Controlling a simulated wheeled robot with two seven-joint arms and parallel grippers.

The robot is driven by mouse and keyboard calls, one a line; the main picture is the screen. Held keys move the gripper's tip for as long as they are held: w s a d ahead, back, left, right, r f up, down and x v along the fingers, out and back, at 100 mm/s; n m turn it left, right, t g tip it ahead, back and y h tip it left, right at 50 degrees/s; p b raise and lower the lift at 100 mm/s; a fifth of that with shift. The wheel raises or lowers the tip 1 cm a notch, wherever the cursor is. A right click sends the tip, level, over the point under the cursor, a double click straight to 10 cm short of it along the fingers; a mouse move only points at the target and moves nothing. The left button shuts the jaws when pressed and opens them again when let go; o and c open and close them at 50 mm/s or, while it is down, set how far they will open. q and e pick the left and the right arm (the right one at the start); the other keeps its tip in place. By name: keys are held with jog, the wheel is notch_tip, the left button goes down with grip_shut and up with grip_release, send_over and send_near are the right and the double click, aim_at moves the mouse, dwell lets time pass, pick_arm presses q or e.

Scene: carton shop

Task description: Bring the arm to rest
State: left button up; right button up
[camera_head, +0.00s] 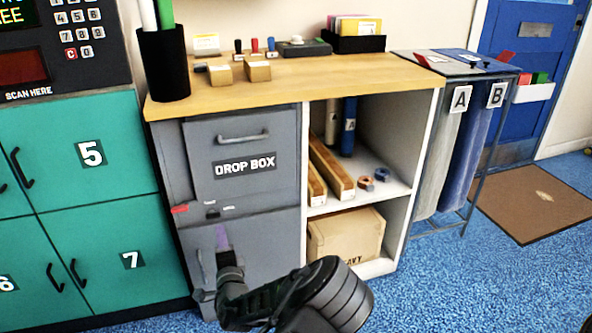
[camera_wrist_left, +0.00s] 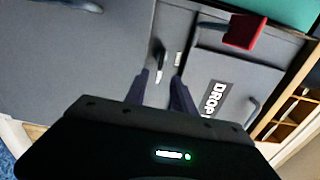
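My left arm comes in at the bottom middle of the head view, with the left gripper (camera_head: 223,242) in front of the lower part of the grey drop box cabinet (camera_head: 268,225). In the left wrist view the two fingers of the left gripper (camera_wrist_left: 163,78) stand apart with only cabinet front showing between them. They hold nothing. Whether the tips touch the cabinet is hard to tell. My right gripper is not in view.
A wooden counter (camera_head: 330,75) tops the unit, with open shelves (camera_head: 385,190) at right. Teal lockers (camera_head: 105,220) stand left. Blue floor is free at lower right.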

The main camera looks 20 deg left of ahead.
pick_arm(q)
jog(key=s+d+f+n+g+h, duration=0.15)
jog(key=s+f, duration=0.25)
jog(key=f, duration=0.4)
jog(key=s+f+n+g+h, duration=0.1)
jog(key=s+f+n+g, duration=0.25)
jog(key=f, duration=0.35)
jog(key=s+d+f+n+g+h, duration=0.5)
jog(key=s+d+f+g+h, duration=0.1)
jog(key=s+d+f, duration=0.9)
jog(key=s+d+r+n+g+h, duration=0.1)
jog(key=s+d+r+h, duration=0.15)
jog(key=d, duration=0.55)
jog(key=s+d+r+n+g+h, duration=0.1)
jog(key=s+d+r+n+h, duration=0.2)
jog(key=d, duration=0.5)
jog(key=s+d+r+p, duration=0.1)
jog(key=r+p, duration=1.2)
jog(key=p, duration=0.1)
jog(key=s+d+r+m+h+p, duration=0.1)
jog(key=s+d+r+p, duration=0.1)
jog(key=r+p, duration=1.1)
jog(key=shift+r+g+p, duration=0.3)
jog(key=shift+r+p, duration=0.1)
jog(key=shift+r, duration=0.15)
